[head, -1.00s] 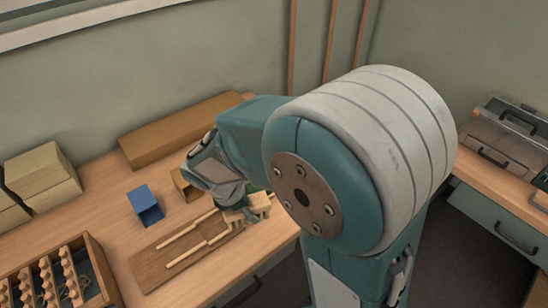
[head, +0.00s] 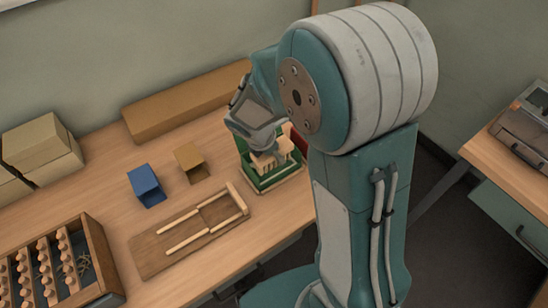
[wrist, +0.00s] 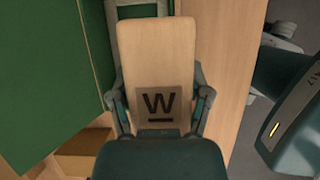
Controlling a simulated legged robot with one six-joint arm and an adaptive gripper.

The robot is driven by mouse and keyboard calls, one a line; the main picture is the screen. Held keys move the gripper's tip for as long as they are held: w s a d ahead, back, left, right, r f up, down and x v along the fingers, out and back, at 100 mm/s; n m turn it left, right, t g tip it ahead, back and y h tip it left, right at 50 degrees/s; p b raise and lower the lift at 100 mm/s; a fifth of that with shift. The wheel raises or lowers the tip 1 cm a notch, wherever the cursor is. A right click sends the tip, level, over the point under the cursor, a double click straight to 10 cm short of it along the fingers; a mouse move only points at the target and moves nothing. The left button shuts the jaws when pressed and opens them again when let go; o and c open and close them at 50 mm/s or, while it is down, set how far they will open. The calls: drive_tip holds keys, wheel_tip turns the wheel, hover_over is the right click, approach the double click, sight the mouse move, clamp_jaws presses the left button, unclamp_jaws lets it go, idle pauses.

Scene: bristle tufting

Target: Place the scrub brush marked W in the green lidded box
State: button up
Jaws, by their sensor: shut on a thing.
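My gripper (head: 264,150) is shut on the scrub brush marked W, a pale wooden block. In the wrist view the brush (wrist: 157,55) sits between my two fingers, its dark W label facing the camera. In the head view the held brush (head: 283,157) shows at my fingertips, over the green box (head: 270,182). Whether it touches the box is unclear. In the wrist view a broad green panel (wrist: 50,85) lies left of the brush, and a pale green frame (wrist: 137,9) shows just beyond it. My gripper and arm hide part of the box.
A wooden board with a pale rack (head: 165,245) lies left of the box. A blue bin (head: 146,187) and a tan bin (head: 191,163) stand behind it. A long cardboard box (head: 185,104) lies by the wall. A partitioned tray (head: 97,255) is at lower left.

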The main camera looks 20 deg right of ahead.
drive_tip(key=w+f, duration=0.1)
drive_tip(key=f, duration=0.1)
drive_tip(key=w+d+f, duration=0.1)
drive_tip(key=w, duration=0.1)
drive_tip(key=shift+f, duration=0.4)
drive_tip(key=shift+w+a+f, duration=0.25)
drive_tip(key=shift+f, duration=0.15)
wheel_tip(320, 180, down, 3)
drive_tip(key=shift+w+d+f, duration=0.15)
drive_tip(key=shift+f, duration=0.05)
drive_tip(key=o, duration=0.7)
drive_tip(key=shift+o, duration=0.2)
